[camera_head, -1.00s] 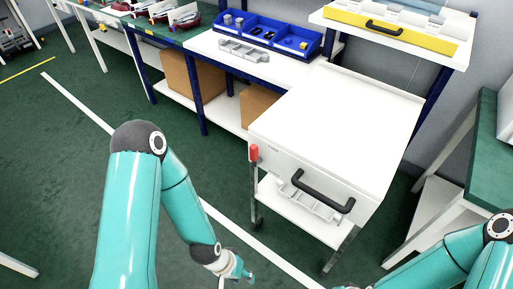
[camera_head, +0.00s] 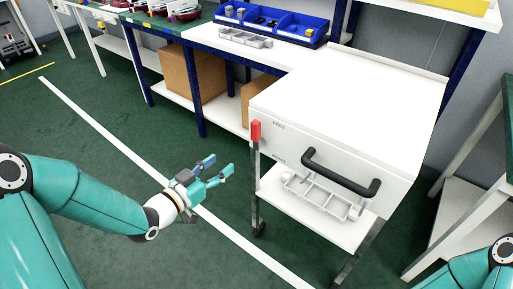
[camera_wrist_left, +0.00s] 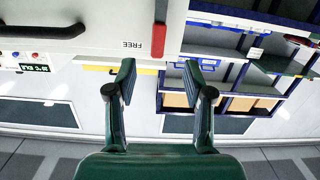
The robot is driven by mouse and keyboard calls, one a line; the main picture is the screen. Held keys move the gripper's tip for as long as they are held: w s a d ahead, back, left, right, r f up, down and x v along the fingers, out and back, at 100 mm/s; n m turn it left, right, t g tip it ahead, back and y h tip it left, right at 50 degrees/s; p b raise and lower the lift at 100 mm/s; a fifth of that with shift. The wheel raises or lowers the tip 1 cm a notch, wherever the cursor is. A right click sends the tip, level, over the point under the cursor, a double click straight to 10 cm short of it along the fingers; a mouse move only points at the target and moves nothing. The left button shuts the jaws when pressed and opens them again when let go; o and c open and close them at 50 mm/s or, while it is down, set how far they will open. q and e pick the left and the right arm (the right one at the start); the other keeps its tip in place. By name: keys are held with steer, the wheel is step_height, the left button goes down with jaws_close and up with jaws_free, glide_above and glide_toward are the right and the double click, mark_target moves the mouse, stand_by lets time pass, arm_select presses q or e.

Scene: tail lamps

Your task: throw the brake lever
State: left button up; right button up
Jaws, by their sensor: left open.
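The brake lever has a red grip (camera_head: 255,130) at the left front corner of a white cart (camera_head: 350,90), upright on a grey rod. In the left wrist view the red grip (camera_wrist_left: 158,42) shows upside down, beside the word FREE on the cart's panel. My left gripper (camera_head: 222,170) is open and empty, to the left of the lever and lower in the head view, apart from it. In the left wrist view its two fingers (camera_wrist_left: 160,80) are spread, with the red grip beyond and between them. My right gripper is out of view; only part of my right arm shows.
The cart has a black handle (camera_head: 340,172) on its front and a grey divided tray (camera_head: 322,196) on its lower shelf. A workbench with blue bins (camera_head: 268,24) stands behind. Cardboard boxes (camera_head: 193,75) sit below it. Green floor left of the cart is clear.

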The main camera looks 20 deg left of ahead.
mark_target(253, 130)
arm_select(q)
steer(key=shift+m+t+h, duration=0.4)
steer(key=shift+m+t, duration=0.1)
steer(key=shift+t, duration=0.1)
steer(key=x, duration=0.5)
steer(key=r+x, duration=0.1)
steer(key=x, duration=0.4)
steer(key=r+x, duration=0.1)
steer(key=x, duration=0.5)
steer(key=shift+w+a, duration=0.1)
steer(key=shift+w, duration=0.05)
jaws_close()
